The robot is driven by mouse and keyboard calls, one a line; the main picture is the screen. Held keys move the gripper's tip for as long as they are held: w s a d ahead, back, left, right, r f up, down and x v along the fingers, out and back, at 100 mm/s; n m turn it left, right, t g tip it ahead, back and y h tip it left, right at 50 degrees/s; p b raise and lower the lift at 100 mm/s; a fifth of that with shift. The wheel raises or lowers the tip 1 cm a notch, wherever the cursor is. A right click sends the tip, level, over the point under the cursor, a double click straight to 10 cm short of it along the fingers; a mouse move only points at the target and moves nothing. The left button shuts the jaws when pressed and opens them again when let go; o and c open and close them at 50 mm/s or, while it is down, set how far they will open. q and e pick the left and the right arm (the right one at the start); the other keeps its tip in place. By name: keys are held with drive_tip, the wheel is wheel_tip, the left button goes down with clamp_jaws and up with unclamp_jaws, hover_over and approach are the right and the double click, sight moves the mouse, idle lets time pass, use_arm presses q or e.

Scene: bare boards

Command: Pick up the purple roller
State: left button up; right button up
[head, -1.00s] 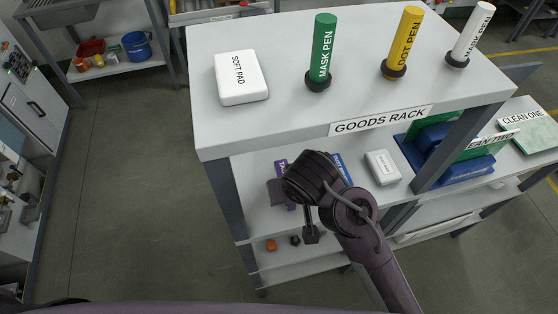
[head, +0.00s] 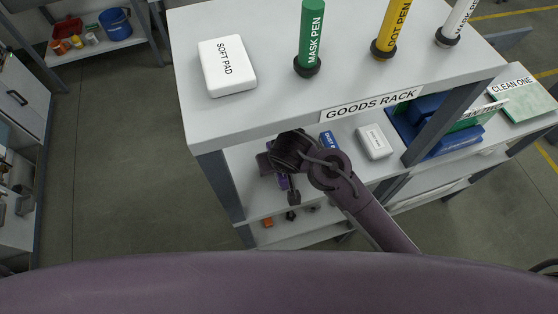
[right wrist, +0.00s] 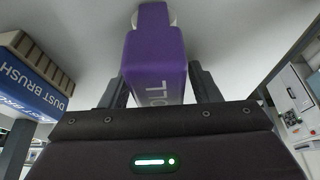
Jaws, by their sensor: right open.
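The purple roller (right wrist: 155,58) stands out in the right wrist view, with white letters on its near part and a pale end beyond. In the head view only a small purple piece (head: 283,182) shows beside my wrist, on the shelf under the rack's top board. My right gripper (right wrist: 161,88) is open, with one dark finger on each side of the roller. I cannot tell whether either finger touches it. My right gripper (head: 272,170) is partly hidden by my wrist in the head view. My left gripper is not in view.
The goods rack's top board (head: 270,110) overhangs my arm. The blue dust brush (right wrist: 38,95) is left of the roller in the wrist view. A white box (head: 374,142) lies right of my wrist. Small items, one orange (head: 267,222), sit on a lower shelf.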

drive_tip(key=c, duration=1.1)
drive_tip(key=shift+r, duration=0.15)
